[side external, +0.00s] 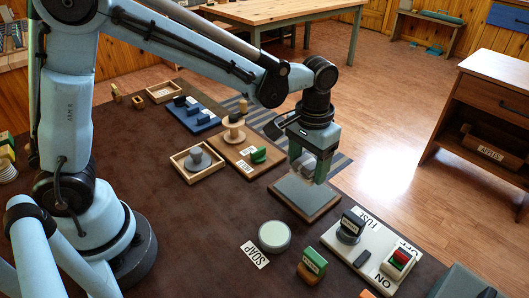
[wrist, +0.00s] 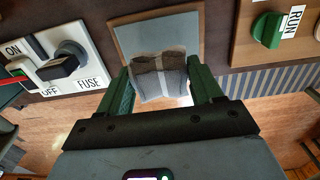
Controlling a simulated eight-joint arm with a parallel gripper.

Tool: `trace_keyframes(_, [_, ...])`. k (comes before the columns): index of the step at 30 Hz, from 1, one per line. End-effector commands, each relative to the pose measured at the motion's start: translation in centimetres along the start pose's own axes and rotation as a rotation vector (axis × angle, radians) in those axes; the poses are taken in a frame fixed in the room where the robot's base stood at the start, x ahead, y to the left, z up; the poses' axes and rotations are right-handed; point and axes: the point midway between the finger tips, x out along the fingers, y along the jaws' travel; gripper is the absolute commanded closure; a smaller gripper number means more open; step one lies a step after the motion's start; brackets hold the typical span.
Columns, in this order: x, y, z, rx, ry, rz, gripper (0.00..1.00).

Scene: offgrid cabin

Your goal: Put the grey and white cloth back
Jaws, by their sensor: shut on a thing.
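The grey and white cloth (wrist: 160,78) is a small folded bundle, grey with a pale stripe, between the green fingers of my gripper (wrist: 160,88) in the wrist view. In the side view, my gripper (side external: 312,170) points down and is shut on the cloth (side external: 305,163), which it partly hides. Both are over a square grey panel with a wooden border (side external: 306,196); this panel (wrist: 190,25) also shows behind the cloth in the wrist view. I cannot tell whether the cloth touches the panel.
A white board with a FUSE knob and ON/OFF switch (side external: 375,250) lies to the right. A wooden board with a green RUN handle (side external: 258,156) lies to the left. A round pale tin (side external: 274,236) stands by a SOAP label (side external: 254,255). Bare dark tabletop (side external: 180,235) lies nearer my base.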

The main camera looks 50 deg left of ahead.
Motion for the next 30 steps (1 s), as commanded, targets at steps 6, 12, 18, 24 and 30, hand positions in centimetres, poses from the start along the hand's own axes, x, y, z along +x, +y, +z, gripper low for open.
trace_keyframes(6, [-1.3, 0.8, 2.2, 0.003, 0.000, 0.000, 0.59])
trace_keyframes(12, [-3.3, 1.8, 6.8, 0.005, 0.000, 0.000, 0.59])
trace_keyframes(18, [-4.5, 2.2, 11.7, 0.005, 0.000, 0.000, 0.59])
trace_keyframes(24, [-4.9, 1.9, 15.9, 0.003, 0.000, 0.000, 0.59])
trace_keyframes(30, [-4.7, 1.6, 18.3, 0.001, 0.000, 0.000, 0.59])
